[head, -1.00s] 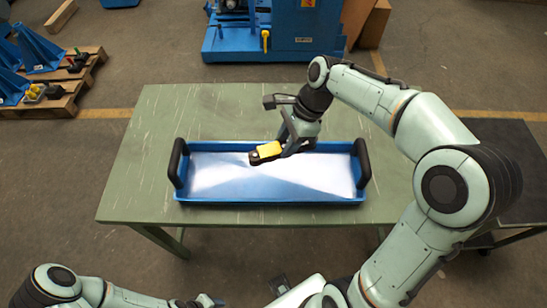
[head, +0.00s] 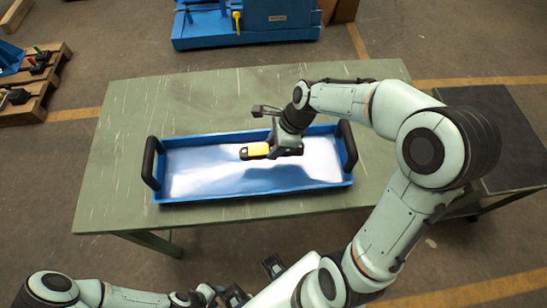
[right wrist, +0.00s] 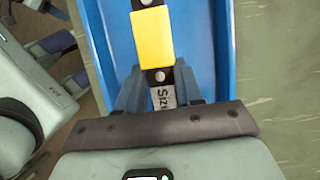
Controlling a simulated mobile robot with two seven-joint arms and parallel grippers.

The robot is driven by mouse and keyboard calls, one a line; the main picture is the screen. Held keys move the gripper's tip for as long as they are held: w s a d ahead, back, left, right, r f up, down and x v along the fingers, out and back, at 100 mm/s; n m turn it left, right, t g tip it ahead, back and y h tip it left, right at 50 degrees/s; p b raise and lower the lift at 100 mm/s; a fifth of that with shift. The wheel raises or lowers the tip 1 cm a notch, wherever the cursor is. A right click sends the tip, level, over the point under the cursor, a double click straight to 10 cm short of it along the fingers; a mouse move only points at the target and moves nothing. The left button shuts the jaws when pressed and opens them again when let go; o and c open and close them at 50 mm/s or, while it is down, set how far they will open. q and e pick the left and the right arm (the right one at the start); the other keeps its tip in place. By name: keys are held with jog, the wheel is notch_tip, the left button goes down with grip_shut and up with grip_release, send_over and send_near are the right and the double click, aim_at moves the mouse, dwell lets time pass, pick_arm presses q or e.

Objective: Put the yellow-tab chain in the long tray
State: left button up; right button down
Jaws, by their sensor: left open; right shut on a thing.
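The yellow-tab chain (head: 257,150) is in my right gripper (head: 285,147), over the middle of the long blue tray (head: 255,197). In the right wrist view the chain (right wrist: 160,76) runs away between the fingers, with the yellow tab (right wrist: 152,40) beyond them and a label marked "Siz..." between them. My right gripper is shut on it. I cannot tell whether the chain touches the tray floor. The tray has a shiny floor and black end handles, and looks otherwise empty. My left gripper (head: 235,295) is open, low in the head view, away from the table.
The tray lies on a green table (head: 120,120) with free top around it. A dark cart (head: 500,130) stands at the right. A blue machine (head: 250,20) and a wooden pallet (head: 35,100) are on the floor behind.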

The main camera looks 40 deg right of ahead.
jog(key=shift+f+b, duration=0.55)
jog(key=shift+f, duration=2.65)
jog(key=shift+f, duration=0.1)
jog(key=c, duration=0.7)
grip_release()
jog(key=shift+c, duration=0.2)
jog(key=p+v, duration=0.1)
jog(key=v, duration=1)
jog(key=shift+w+p, duration=0.1)
jog(key=shift+p, duration=0.25)
jog(key=shift+d+r, duration=0.15)
jog(key=shift+r, duration=0.45)
